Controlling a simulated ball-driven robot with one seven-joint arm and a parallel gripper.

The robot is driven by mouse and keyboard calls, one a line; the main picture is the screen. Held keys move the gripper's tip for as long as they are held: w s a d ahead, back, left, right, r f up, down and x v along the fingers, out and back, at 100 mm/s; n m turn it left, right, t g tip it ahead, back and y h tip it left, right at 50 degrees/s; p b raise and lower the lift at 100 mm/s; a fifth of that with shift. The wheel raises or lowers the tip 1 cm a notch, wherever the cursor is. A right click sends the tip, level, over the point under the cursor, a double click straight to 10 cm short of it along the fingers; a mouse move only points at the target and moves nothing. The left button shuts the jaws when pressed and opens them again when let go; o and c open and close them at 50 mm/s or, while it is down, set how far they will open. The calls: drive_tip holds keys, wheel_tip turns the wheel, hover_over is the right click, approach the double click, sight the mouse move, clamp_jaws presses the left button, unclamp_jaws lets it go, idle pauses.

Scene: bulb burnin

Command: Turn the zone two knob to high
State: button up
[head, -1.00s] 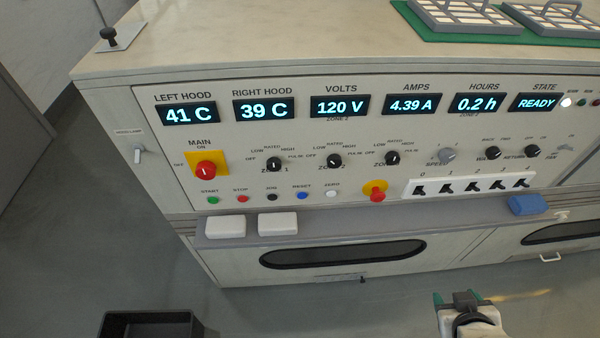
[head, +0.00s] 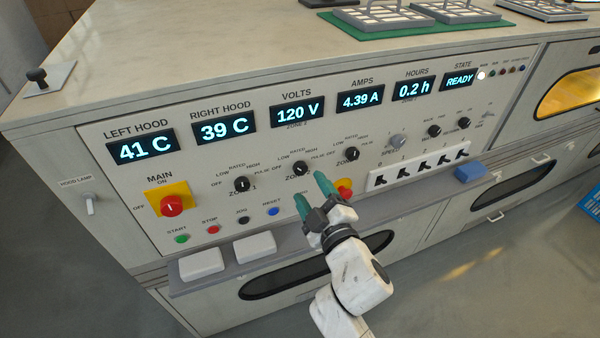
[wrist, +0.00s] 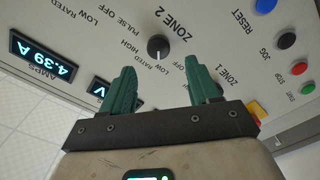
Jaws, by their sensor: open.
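The zone two knob (head: 300,168) is a round black knob on the sloping panel, with OFF, LOW, RATED, HIGH and PULSE marked around it. In the wrist view the knob (wrist: 159,47) sits just beyond my fingertips, roughly centred between them, beside the ZONE 2 label. Its exact pointer setting is too small to read surely. My gripper (head: 311,186) has green fingers, is open and empty, and is just below the knob in the head view. The fingers (wrist: 161,68) look apart from the knob.
The zone one knob (head: 241,184) is left of it and the zone three knob (head: 351,154) right. A red button on yellow (head: 344,185) is close to my fingers, partly hidden. Black switches (head: 422,168) are further right. A grey ledge (head: 218,285) with white blocks runs below.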

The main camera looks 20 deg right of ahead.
sight(300, 171)
drive_tip(key=w, duration=0.6)
drive_tip(key=shift+d, duration=0.1)
drive_tip(key=c, duration=1)
